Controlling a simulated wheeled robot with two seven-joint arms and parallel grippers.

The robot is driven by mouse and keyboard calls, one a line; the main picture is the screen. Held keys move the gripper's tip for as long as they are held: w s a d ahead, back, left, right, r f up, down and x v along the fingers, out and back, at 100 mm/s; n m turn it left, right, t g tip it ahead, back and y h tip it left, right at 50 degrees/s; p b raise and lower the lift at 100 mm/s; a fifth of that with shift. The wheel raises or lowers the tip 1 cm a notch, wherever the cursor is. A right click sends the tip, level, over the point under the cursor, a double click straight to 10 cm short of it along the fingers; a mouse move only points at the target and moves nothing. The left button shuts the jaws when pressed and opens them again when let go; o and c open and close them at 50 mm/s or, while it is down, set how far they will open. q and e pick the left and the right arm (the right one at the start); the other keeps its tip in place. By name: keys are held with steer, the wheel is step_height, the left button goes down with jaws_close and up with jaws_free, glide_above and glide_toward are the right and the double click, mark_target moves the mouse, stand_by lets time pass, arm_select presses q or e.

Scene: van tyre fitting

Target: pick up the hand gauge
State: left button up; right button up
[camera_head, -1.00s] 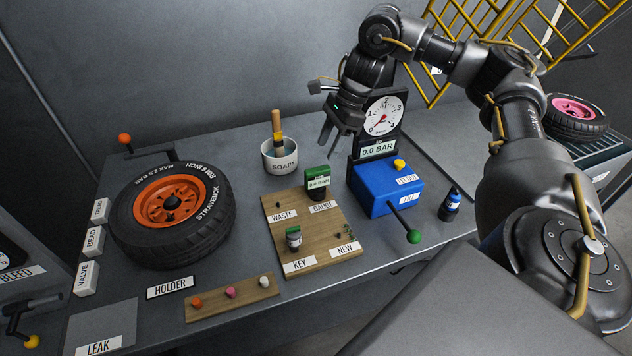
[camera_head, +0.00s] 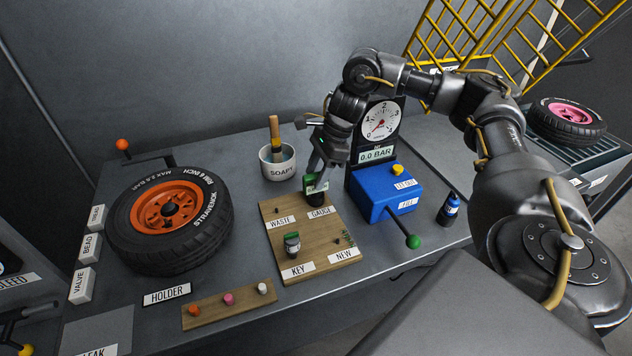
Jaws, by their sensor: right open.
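The hand gauge (camera_head: 313,184) is a small green block with a pale display and a dark round base. It stands on the wooden board behind the GAUGE label (camera_head: 319,212). My right gripper (camera_head: 318,178) points down over it from above. Its open fingers reach the gauge's top and partly cover its display. I cannot tell whether the fingers touch it. My left gripper is not in the picture.
The wooden board (camera_head: 300,240) also bears a key (camera_head: 292,244). The soap pot (camera_head: 264,168) with its brush stands behind left. The blue inflator box (camera_head: 375,190) with dial and green-knobbed lever stands close right. The orange-rimmed tyre (camera_head: 215,243) lies left.

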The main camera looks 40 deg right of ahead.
steer(key=shift+a+f, duration=0.15)
steer(key=shift+f, duration=0.3)
jaws_close()
